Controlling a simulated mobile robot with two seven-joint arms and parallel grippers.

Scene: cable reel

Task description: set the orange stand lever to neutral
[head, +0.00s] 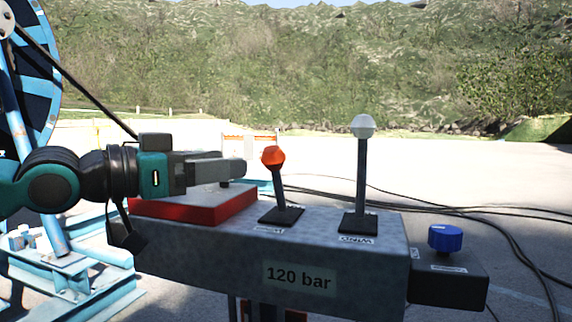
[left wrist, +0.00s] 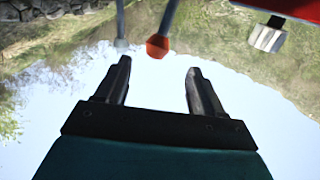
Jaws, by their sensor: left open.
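The orange stand lever (head: 273,157) has an orange knob on a dark stem. It rises from a black base plate on the grey control box (head: 190,237), and its stem leans a little to the left. My left gripper (head: 243,169) is just left of the orange knob in the head view, level with it and pointing right. In the left wrist view the two fingers (left wrist: 157,78) are apart with nothing between them. The orange knob also shows in the left wrist view (left wrist: 157,46), beyond the fingertips and between their lines. I see no contact. My right gripper is not in view.
A white-knobbed lever (head: 362,127) stands upright to the right on the same box. A blue knob (head: 445,238) sits at the right end. Black cables (head: 515,250) lie on the ground.

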